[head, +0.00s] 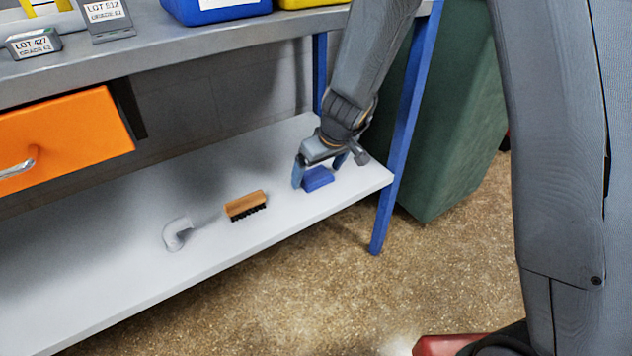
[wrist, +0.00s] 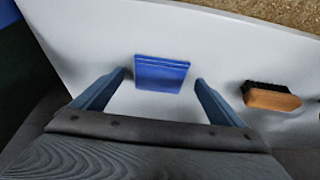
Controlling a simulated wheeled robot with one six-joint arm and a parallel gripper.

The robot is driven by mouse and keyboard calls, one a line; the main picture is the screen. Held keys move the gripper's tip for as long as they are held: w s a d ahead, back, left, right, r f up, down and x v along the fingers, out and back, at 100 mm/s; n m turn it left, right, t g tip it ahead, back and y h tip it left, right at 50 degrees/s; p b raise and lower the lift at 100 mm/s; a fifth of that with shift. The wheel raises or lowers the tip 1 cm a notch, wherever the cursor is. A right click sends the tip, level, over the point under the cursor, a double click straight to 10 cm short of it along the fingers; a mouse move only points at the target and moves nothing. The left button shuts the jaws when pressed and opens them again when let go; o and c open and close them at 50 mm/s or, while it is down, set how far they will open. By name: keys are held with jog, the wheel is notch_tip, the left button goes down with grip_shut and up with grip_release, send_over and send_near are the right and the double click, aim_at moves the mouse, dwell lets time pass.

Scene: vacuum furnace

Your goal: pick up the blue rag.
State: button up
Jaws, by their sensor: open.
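The blue rag (head: 318,179) is a small folded block lying on the lower shelf, near its right end. In the wrist view the blue rag (wrist: 161,74) lies flat on the white surface, between and just beyond my fingertips. My gripper (head: 321,172) reaches down over the rag from above, with one finger to its left and the other behind it at the right. In the wrist view my gripper (wrist: 160,76) is open and empty, with a gap on each side of the rag. Whether a finger touches the shelf is hard to tell.
A wooden brush (head: 246,204) with black bristles lies left of the rag on the white lower shelf (head: 110,262). A white pipe elbow (head: 176,234) lies farther left. A blue table leg (head: 404,130) stands to the right, before a green bin (head: 455,120). An orange drawer (head: 65,140) hangs above.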

jog(key=shift+w+a+f, duration=0.1)
jog(key=shift+w+f, duration=0.05)
jog(key=shift+f, duration=0.15)
jog(key=shift+c, duration=0.4)
jog(key=c, duration=1.1)
jog(key=shift+o, duration=0.2)
jog(key=shift+r, duration=0.1)
